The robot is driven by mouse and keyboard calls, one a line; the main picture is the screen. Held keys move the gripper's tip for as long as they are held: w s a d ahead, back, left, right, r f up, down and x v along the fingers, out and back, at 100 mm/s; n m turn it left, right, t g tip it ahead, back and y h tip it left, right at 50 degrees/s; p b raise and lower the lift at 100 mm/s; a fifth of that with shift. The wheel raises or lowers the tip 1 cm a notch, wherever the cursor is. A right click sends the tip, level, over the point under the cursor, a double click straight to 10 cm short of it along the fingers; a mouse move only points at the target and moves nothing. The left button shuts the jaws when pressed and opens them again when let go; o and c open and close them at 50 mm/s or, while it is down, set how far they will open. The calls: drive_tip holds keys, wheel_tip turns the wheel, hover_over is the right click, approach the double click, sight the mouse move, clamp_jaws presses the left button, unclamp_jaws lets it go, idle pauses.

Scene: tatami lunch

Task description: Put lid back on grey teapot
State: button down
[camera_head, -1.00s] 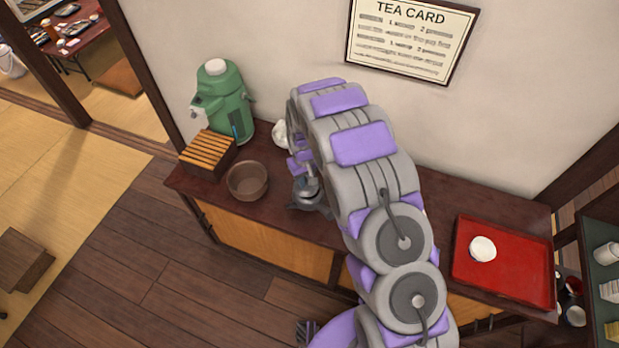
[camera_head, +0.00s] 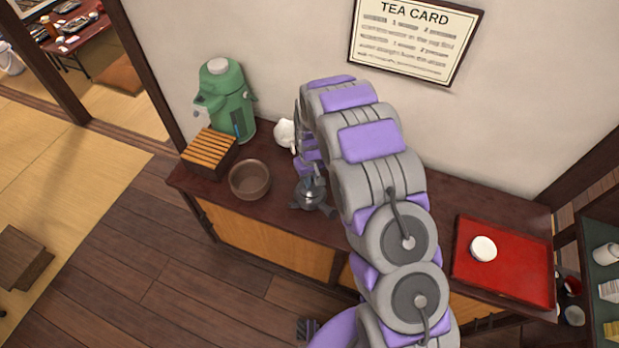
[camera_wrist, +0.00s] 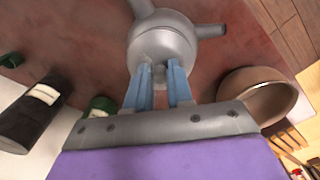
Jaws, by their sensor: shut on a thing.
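The grey teapot (camera_head: 311,195) stands on the dark counter, below the end of my arm in the head view. In the wrist view the teapot (camera_wrist: 168,36) is at the top middle, with its side handle and spout sticking out. My gripper (camera_wrist: 160,80) has its blue fingers closed around a small grey knob (camera_wrist: 159,74), which looks like the lid's. The lid is over the teapot's top; I cannot tell whether it is seated or just above. The fingers hide part of the lid's edge.
A brown bowl (camera_head: 250,180) and a slatted wooden box (camera_head: 210,153) stand left of the teapot, with a green dispenser (camera_head: 226,100) behind. A white object (camera_head: 285,133) sits near the wall. A red tray (camera_head: 503,262) holds a white cup (camera_head: 483,249) at right.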

drive_tip(key=shift+d+r, duration=0.1)
drive_tip(key=shift+d, duration=0.65)
drive_tip(key=shift+a, duration=0.85)
drive_tip(key=shift+a, duration=0.6)
drive_tip(key=shift+d+f+p, duration=0.25)
drive_tip(key=shift+d+p, duration=0.2)
drive_tip(key=shift+d, duration=0.1)
idle(0.5)
drive_tip(key=c, duration=0.9)
unclamp_jaws()
drive_tip(key=shift+o, duration=0.3)
